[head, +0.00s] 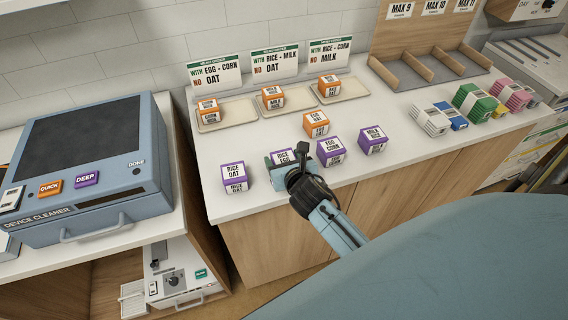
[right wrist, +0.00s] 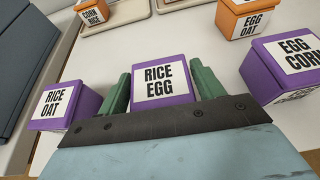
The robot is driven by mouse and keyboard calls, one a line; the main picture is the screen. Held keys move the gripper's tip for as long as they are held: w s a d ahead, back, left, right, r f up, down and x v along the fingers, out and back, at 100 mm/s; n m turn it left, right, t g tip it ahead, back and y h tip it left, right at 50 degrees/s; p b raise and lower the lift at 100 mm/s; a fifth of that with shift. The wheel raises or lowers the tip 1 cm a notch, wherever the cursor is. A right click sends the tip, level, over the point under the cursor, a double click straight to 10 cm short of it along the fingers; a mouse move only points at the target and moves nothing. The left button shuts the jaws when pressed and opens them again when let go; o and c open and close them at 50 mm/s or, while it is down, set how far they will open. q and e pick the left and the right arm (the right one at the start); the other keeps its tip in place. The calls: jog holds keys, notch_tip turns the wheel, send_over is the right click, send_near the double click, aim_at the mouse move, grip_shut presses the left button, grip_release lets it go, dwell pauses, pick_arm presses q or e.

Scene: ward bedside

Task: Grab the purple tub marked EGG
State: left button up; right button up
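The purple tub marked RICE EGG (head: 283,157) stands on the white counter, partly covered by my right gripper (head: 290,160). In the right wrist view, the RICE EGG tub (right wrist: 165,83) sits between the two green fingers of my right gripper (right wrist: 162,92). Both fingers are close along its sides; I cannot tell whether they press on it. A second purple tub naming egg, EGG CORN (head: 330,151), stands just right of the gripper. It also shows in the right wrist view (right wrist: 285,65). My left gripper is not in view.
Purple RICE OAT (head: 234,177) stands to the left and purple MILK RICE (head: 373,140) to the right. An orange EGG OAT tub (head: 316,123) stands behind. Three trays with orange tubs line the back. A blue device cleaner (head: 90,165) stands at left.

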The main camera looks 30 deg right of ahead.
jog(key=c, duration=0.7)
jog(key=shift+c, duration=0.2)
jog(key=shift+r, duration=0.15)
